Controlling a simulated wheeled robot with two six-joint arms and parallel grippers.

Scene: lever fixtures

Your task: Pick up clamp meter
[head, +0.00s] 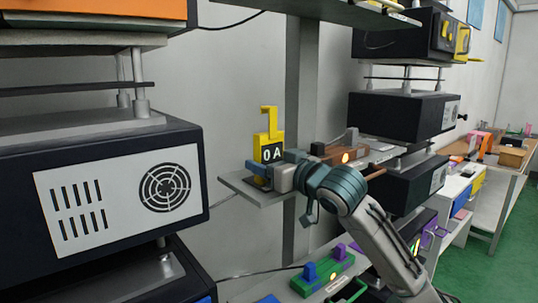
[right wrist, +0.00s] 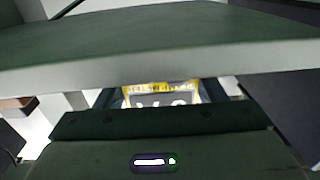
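The clamp meter (head: 268,148) is yellow with a dark display reading "0 A" and a hook-shaped jaw on top. It stands upright at a small grey shelf (head: 243,189). My right gripper (head: 264,172) is at its lower body, reaching in from the right. In the right wrist view the meter (right wrist: 160,96) appears upside down between the two dark fingers, which look flush against both sides. A broad dark slab with a pale edge hides part of it there. I cannot tell whether its base touches the shelf. My left gripper is not in view.
A brown block with a glowing lamp (head: 348,156) sits right of the meter, close to my arm. Green and purple lever fixtures (head: 322,273) stand below. A large dark cabinet (head: 110,190) stands at left, dark units (head: 402,116) at right. A grey post rises behind.

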